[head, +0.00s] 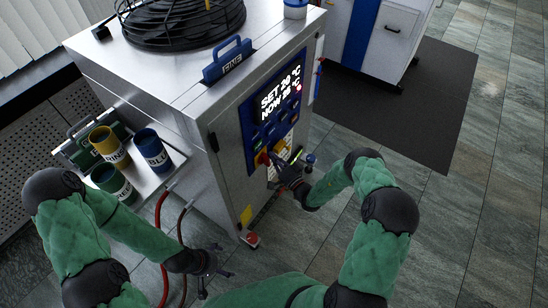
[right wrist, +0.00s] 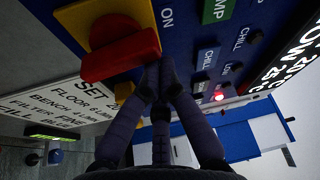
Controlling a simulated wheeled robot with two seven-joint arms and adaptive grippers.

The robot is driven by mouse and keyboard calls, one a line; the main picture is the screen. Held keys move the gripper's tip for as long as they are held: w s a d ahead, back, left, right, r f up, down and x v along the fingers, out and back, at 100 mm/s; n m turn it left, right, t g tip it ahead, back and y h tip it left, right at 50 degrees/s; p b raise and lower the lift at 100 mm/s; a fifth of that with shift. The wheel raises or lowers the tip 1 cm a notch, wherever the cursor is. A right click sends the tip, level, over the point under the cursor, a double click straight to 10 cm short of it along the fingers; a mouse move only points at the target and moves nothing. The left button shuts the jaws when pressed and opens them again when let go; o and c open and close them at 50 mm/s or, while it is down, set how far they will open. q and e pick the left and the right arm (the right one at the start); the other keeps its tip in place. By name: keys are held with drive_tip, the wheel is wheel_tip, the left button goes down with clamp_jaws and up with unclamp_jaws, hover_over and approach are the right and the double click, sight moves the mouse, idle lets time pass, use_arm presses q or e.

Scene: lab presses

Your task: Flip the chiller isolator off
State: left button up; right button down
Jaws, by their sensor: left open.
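The chiller (head: 215,110) is a white cabinet with a blue control panel. The isolator is a red rotary handle (right wrist: 120,55) on a yellow plate (right wrist: 95,20); it also shows in the head view (head: 262,158). "ON" is printed beside it in the right wrist view. My right gripper (right wrist: 159,70) has its fingertips together at the handle's near end, with nothing seen between them. It looks close to or against the handle; contact is unclear. In the head view my right gripper (head: 277,162) is at the panel's lower part. My left gripper (head: 218,262) is open and empty, low beside the cabinet.
A side shelf (head: 150,180) holds yellow, blue and green cups. Red and dark hoses (head: 160,215) hang below. A fan (head: 180,20) and a blue handle (head: 228,60) are on top. Several panel buttons (right wrist: 207,57) sit near the isolator.

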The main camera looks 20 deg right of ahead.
sight(267, 160)
drive_tip(key=shift+s+a+n+y, duration=0.25)
drive_tip(key=shift+a+n+y, duration=0.05)
drive_tip(key=shift+n, duration=0.8)
drive_tip(key=shift+s+a, duration=0.25)
drive_tip(key=shift+a, duration=0.1)
idle(0.4)
drive_tip(key=shift+s+a+n+t+y, duration=0.2)
drive_tip(key=shift+n+t+y, duration=0.15)
drive_tip(key=shift+n, duration=0.55)
drive_tip(key=shift+s+a+f, duration=0.1)
drive_tip(key=shift+s+a, duration=0.15)
drive_tip(key=shift+a, duration=0.1)
drive_tip(key=shift+s+a+f, duration=0.2)
drive_tip(key=shift+a+f, duration=0.15)
drive_tip(key=shift+f, duration=0.1)
